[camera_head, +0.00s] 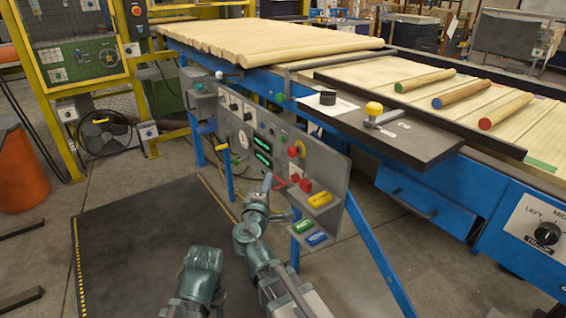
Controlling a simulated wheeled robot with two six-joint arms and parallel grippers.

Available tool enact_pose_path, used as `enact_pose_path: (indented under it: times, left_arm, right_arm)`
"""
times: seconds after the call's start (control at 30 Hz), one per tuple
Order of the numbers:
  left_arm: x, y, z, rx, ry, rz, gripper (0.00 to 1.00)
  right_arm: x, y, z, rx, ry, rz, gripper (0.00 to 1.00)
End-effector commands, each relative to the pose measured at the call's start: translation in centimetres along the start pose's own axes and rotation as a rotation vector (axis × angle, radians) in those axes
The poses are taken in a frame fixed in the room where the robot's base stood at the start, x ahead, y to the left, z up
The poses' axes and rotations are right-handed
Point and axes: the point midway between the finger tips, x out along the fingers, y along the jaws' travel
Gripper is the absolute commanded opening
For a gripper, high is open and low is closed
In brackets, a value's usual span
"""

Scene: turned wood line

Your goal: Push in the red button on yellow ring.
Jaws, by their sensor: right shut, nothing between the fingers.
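A grey control panel (328,173) hangs on the blue frame of the wood line. High on its right part is a red button (292,152) with a yellow ring (301,147) showing behind it. My right gripper (267,182) is shut and empty, in front of the panel, lower and to the left of this button and apart from it in the picture. How far it is from the panel is hard to tell. My left arm shows at the bottom, but its gripper is out of view.
Two more red knobs (300,182) sit below the button, close to the right of my gripper. Yellow (320,199), green (304,226) and blue (317,238) blocks lie on small ledges lower right. A dark tabletop (400,135) juts out above.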

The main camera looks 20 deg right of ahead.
Motion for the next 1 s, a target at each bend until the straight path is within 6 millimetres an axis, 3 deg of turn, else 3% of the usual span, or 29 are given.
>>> enact_pose_path:
  times: [0.37, 0.87, 1.0]
  left_arm:
    - [-0.1, 0.0, 0.0, 0.000, 0.000, 0.000, 0.50]
    - [-0.1, 0.0, 0.0, 0.000, 0.000, 0.000, 0.50]
    - [-0.1, 0.0, 0.0, 0.000, 0.000, 0.000, 0.50]
  right_arm:
    - [1.1, 0.0, -0.1, 0.002, -0.002, -0.001, 0.00]
    - [10.7, 0.0, -0.1, 0.002, -0.004, -0.002, 0.00]
    - [11.7, 0.0, 1.7, 0.002, -0.004, -0.002, 0.00]
